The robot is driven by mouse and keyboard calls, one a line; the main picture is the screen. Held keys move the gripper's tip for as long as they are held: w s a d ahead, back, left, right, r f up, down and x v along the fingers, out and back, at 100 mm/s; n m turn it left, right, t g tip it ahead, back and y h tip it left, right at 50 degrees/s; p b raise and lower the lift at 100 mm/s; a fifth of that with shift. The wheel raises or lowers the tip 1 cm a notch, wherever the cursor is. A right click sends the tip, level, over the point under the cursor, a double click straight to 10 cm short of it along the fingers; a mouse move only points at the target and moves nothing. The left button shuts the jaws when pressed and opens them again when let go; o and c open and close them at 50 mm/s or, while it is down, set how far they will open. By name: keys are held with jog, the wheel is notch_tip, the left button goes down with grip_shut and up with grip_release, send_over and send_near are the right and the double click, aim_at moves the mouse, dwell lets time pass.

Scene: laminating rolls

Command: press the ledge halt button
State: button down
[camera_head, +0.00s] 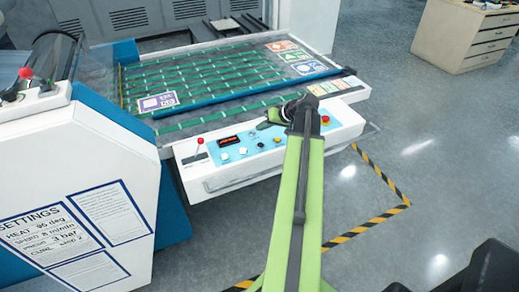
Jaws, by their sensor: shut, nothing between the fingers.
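The control ledge (215,184) runs along the front of the belt machine, with a pale blue panel on its face. A red button on a yellow base (325,120) sits at the panel's right end, just right of my arm's wrist; it looks like the ledge halt button. My green arm reaches up from the bottom of the view. My gripper (264,125) is shut and empty, pointing left above the panel's middle, left of the red button. Whether it touches the panel is unclear. My wrist and forearm hide part of the panel between gripper and button.
The panel also carries a dark display with red digits (229,140), white, blue and yellow knobs, and a red-knobbed lever (199,145). Another red knob (26,73) tops the left machine. Yellow-black floor tape (372,222) marks open floor at right. Drawers (465,40) stand behind.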

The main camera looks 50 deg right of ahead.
aim_at(263, 145)
notch_tip(263, 145, down, 6)
jog(key=b, duration=0.4)
jog(key=shift+r+b, duration=0.15)
jog(key=shift+b, duration=0.15)
dwell(1.4)
jog(key=shift+s+f+b, duration=0.1)
jog(key=shift+f+b, duration=0.75)
dwell(0.4)
jog(key=shift+r, duration=0.1)
jog(key=shift+r+p, duration=0.75)
jog(key=shift+p, duration=0.1)
jog(key=shift+r, duration=0.1)
notch_tip(263, 145, up, 5)
jog(key=p, duration=0.5)
